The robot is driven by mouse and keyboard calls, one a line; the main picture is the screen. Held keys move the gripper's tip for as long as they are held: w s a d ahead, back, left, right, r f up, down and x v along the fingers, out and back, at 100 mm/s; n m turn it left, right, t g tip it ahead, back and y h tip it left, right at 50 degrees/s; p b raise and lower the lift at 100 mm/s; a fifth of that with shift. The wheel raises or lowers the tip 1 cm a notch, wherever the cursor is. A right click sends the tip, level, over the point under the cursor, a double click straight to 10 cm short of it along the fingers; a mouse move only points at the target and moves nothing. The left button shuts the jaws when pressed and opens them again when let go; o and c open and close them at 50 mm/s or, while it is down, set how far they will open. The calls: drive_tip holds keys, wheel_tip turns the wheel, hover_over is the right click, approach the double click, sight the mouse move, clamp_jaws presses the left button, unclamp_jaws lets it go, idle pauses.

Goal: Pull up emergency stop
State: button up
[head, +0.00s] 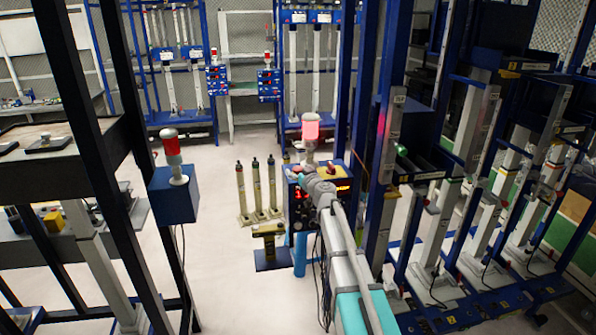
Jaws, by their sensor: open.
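A blue control box (343,172) with red lit digits stands near the middle of the head view, with a lit red beacon (310,128) on a pale base above it. A small red knob (330,169) on its top looks like the emergency stop, though it is too small to be sure. My arm reaches up from the bottom right of centre, and its end with my gripper (308,178) is in front of the box, close to the knob. The gripper is open. Its fingers are hard to make out, and whether they touch the knob cannot be told. My arm hides part of the box's front.
Another blue box (173,196) with an unlit red beacon (172,148) is at left, on a dark frame. Several slim posts (257,188) stand left of the control box. A dense blue rack (440,270) fills the right. The pale floor (215,255) at centre left is clear.

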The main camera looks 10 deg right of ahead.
drive_tip(key=shift+c, duration=0.2)
clamp_jaws()
drive_tip(key=shift+r+p, duration=0.75)
drive_tip(key=shift+w, duration=0.1)
drive_tip(key=shift+o, duration=0.2)
unclamp_jaws()
drive_tip(key=shift+s, duration=0.25)
drive_tip(key=v, duration=1.1)
drive_tip(key=shift+s, duration=0.35)
